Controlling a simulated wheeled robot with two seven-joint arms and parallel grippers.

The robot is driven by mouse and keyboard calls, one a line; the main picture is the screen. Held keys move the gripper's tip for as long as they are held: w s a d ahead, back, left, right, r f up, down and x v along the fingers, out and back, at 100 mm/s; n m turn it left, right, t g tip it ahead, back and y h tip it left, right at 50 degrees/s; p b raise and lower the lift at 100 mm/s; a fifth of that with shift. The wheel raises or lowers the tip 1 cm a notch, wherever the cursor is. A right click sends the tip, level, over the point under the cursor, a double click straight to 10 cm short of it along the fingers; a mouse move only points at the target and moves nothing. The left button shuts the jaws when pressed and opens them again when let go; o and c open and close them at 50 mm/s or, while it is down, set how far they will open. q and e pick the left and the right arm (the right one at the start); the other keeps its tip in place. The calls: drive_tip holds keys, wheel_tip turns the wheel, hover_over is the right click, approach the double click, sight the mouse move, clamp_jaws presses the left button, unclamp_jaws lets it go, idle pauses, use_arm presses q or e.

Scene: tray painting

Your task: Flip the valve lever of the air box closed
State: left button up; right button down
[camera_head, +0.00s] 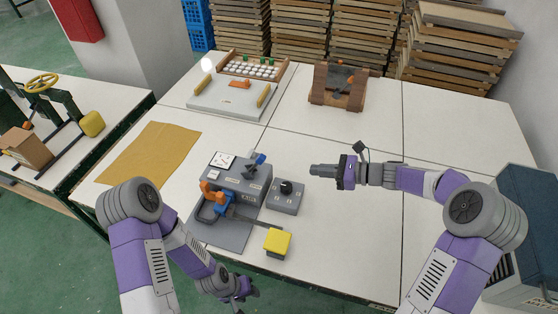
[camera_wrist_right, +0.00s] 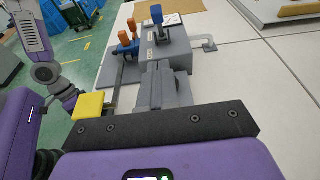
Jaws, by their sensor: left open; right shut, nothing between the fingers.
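The grey air box (camera_head: 238,184) stands on the table's near middle, with a white gauge (camera_head: 222,160) on top. A blue valve lever (camera_head: 259,159) sticks up at its back right; it also shows upright in the right wrist view (camera_wrist_right: 157,14). I cannot tell the valve's state. My right gripper (camera_head: 314,170) is shut and empty, to the right of the box, pointing left at it and apart from the lever. In the right wrist view its closed fingers (camera_wrist_right: 155,90) point toward the box. My left gripper (camera_head: 246,291) is open and empty, low at the table's near edge.
A small grey box with a black knob (camera_head: 286,187) sits right of the air box. An orange and blue clamp (camera_head: 211,197) and a yellow pad (camera_head: 277,241) are near it. An ochre cloth (camera_head: 150,154) lies left. Trays (camera_head: 236,92) stand behind. The table's right side is clear.

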drive_tip(key=b, duration=0.2)
approach(256, 164)
drive_tip(key=a, duration=0.1)
drive_tip(key=w+a, duration=0.1)
drive_tip(key=shift+w+a+r+b, duration=0.15)
drive_tip(key=shift+w+a+b, duration=0.1)
drive_tip(key=shift+a+b, duration=0.1)
